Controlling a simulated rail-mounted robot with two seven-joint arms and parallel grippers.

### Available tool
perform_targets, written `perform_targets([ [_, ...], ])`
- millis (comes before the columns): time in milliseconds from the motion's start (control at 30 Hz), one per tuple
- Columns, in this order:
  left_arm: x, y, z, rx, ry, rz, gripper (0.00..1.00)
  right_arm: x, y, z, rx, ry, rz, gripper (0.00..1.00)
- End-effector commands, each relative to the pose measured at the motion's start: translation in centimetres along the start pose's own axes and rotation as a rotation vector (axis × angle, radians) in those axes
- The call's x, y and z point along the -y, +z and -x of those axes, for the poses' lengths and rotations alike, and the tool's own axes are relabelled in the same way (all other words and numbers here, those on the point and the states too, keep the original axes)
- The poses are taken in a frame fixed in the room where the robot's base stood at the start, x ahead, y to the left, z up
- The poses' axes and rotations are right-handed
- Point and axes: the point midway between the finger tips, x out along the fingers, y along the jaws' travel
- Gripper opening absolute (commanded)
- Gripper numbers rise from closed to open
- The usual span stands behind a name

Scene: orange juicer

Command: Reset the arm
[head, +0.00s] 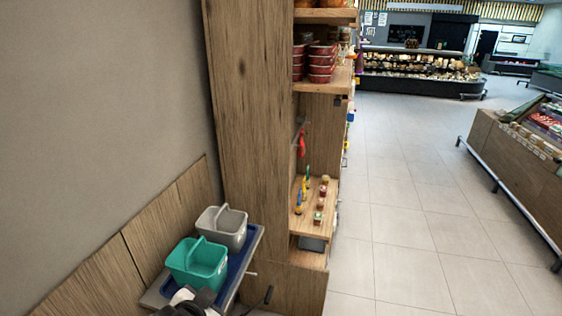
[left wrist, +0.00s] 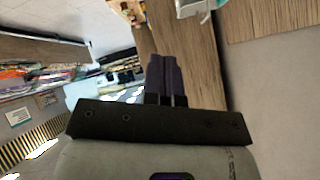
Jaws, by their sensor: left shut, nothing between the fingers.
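My left gripper (left wrist: 165,62) shows in the left wrist view with its two dark fingers together and nothing between them. Beyond the fingertips, at the top edge of that view, part of a pale grey bin (left wrist: 192,8) shows, cut off by the frame. In the head view, a white and black part of my arm is at the bottom edge, by the teal bin (head: 197,264); its fingers cannot be made out there. The grey bin (head: 222,228) stands behind the teal one. My right gripper is in neither view.
Both bins stand on a blue-topped tray or cart (head: 238,271) against a wood-panelled wall. A tall wooden shelf (head: 252,120) with red tubs (head: 321,62) and small goods stands beside it. Open tiled floor (head: 410,200) lies to the right, with a produce stand (head: 520,160) beyond.

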Motion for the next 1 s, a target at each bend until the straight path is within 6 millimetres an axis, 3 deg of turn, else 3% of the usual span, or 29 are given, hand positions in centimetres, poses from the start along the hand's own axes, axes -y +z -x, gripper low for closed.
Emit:
perform_targets([
  [167, -1.4, 5.4, 3.8, -0.041, -0.035, 0.141, 0.0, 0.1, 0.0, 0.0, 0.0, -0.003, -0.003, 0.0],
  [300, -3.1, 11.5, 5.9, 0.016, -0.035, 0.251, 0.0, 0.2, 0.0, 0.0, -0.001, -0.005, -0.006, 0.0],
  [600, -9.6, 24.9, 8.3, 0.296, 0.058, 0.396, 0.0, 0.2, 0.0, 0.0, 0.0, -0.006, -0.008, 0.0],
  [933, -16.2, 33.8, 11.8, 0.537, 0.162, 0.425, 0.0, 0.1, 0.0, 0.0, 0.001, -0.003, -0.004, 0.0],
  [967, -16.7, 34.5, 12.2, 0.557, 0.17, 0.425, 0.0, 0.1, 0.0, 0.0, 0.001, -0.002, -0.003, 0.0],
  [1000, -16.1, 33.6, 13.1, 0.555, 0.17, 0.424, 0.0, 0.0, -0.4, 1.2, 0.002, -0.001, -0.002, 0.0],
])
